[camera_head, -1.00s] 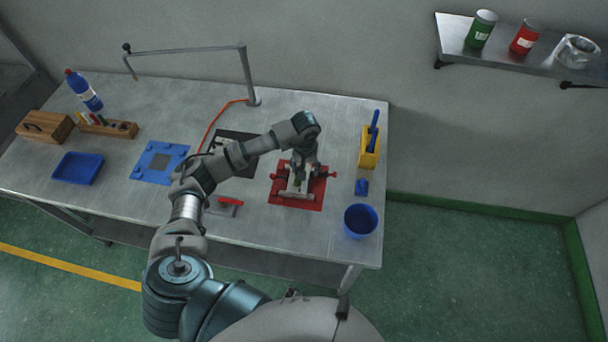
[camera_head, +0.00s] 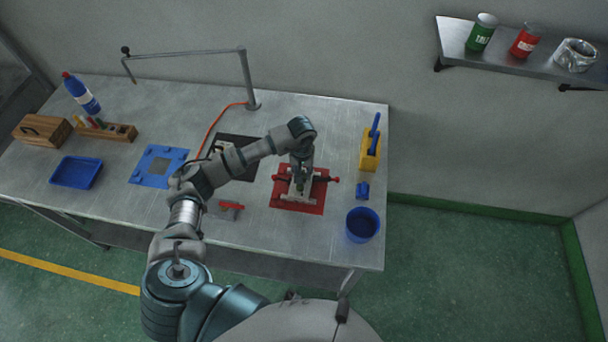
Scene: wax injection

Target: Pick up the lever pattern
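My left gripper (camera_head: 300,181) points down over the grey-white fixture (camera_head: 291,195) on the red mat (camera_head: 313,208) at the right part of the bench. A small dark-green spot shows at its fingertips, within the fixture. It may be the lever pattern, but it is too small and too covered to tell. Whether the fingers are open or shut on it cannot be made out. The fixture has red-ended handles (camera_head: 334,179) at its sides. My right gripper is not in view.
A blue bowl (camera_head: 362,224), a small blue block (camera_head: 362,190) and a yellow holder (camera_head: 370,150) stand right of the mat. A red-handled tool (camera_head: 230,207) lies left of it. A blue fixture plate (camera_head: 158,166) and blue tray (camera_head: 76,172) are further left. A lamp-like arm (camera_head: 247,75) rises behind.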

